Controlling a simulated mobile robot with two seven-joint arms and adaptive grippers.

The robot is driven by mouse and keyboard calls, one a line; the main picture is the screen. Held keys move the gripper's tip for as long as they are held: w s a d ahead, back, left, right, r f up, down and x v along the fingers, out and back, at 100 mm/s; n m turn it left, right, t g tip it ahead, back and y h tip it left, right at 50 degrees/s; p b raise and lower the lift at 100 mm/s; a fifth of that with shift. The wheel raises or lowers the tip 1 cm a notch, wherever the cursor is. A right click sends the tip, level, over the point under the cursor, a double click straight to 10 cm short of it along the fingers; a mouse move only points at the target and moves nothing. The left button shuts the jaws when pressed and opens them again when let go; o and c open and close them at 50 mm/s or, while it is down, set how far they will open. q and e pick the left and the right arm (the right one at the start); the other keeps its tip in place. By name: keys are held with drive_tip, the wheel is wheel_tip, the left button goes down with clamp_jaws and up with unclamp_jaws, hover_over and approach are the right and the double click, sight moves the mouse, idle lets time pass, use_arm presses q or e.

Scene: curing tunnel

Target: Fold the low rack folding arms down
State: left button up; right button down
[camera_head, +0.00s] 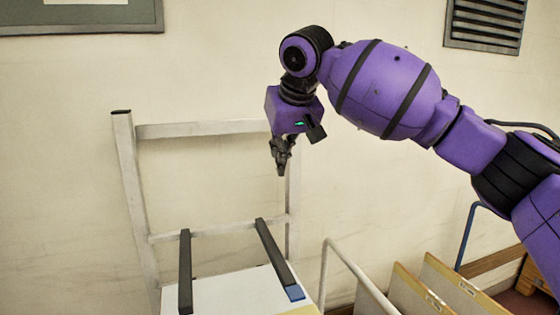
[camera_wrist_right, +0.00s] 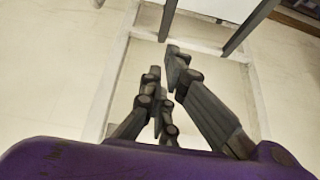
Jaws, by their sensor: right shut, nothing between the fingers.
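A pale rack frame (camera_head: 132,200) stands against the wall, with two posts, an upper crossbar and a lower crossbar (camera_head: 215,228). Two dark folding arms, the left one (camera_head: 185,272) and the right one (camera_head: 276,254), reach from the lower crossbar toward me and look folded out. The right one has a blue end. They also show at the top of the right wrist view, one on the left (camera_wrist_right: 168,20) and one on the right (camera_wrist_right: 248,27). My right gripper (camera_head: 281,168) is shut and empty, above the lower crossbar near the right post. It also shows in the wrist view (camera_wrist_right: 165,62). My left gripper is out of view.
A white flat surface (camera_head: 225,291) lies under or between the dark arms; its exact height is unclear. To the right stand a pale tubular rail (camera_head: 350,266) and upright tan panels (camera_head: 418,290). A vent grille (camera_head: 486,24) is on the wall. The wall area left of the rack is clear.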

drive_tip(key=v, duration=1)
idle(0.4)
